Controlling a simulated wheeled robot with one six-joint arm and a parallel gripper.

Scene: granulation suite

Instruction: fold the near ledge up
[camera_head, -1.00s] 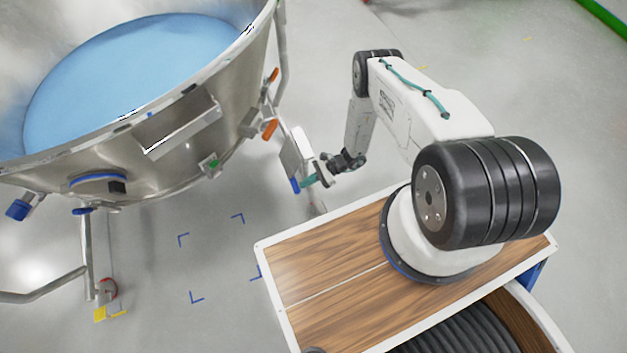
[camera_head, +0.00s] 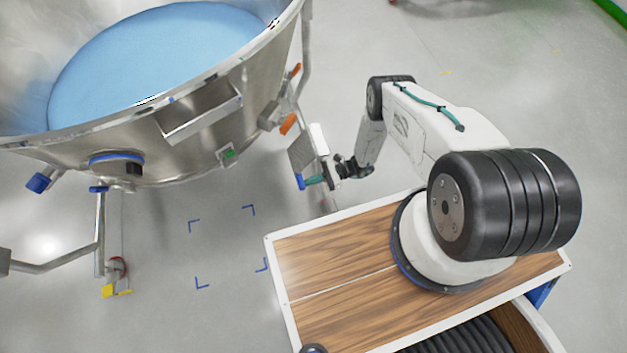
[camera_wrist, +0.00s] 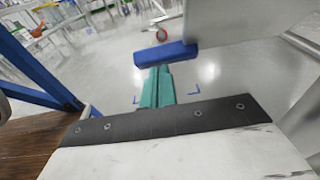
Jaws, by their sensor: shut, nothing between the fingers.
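The near ledge (camera_head: 302,153) is a grey metal flap on the right side of the big steel vessel, with a blue strip (camera_head: 299,181) along its lower end. It hangs steeply tilted. My gripper (camera_head: 313,181) is shut, its teal fingers close together with nothing between them, right beside the blue strip. In the wrist view, the teal fingertips (camera_wrist: 158,70) point at the blue strip (camera_wrist: 165,54), touching it or very close to it; I cannot tell which. The grey panel of the ledge (camera_wrist: 235,20) rises behind and to the right of the strip.
The steel vessel (camera_head: 190,160) with blue contents (camera_head: 150,60) fills the left. Another metal ledge (camera_head: 200,112) juts from its wall. Orange handles (camera_head: 288,123) and a leg sit close to the near ledge. The floor with blue corner marks (camera_head: 225,245) is clear.

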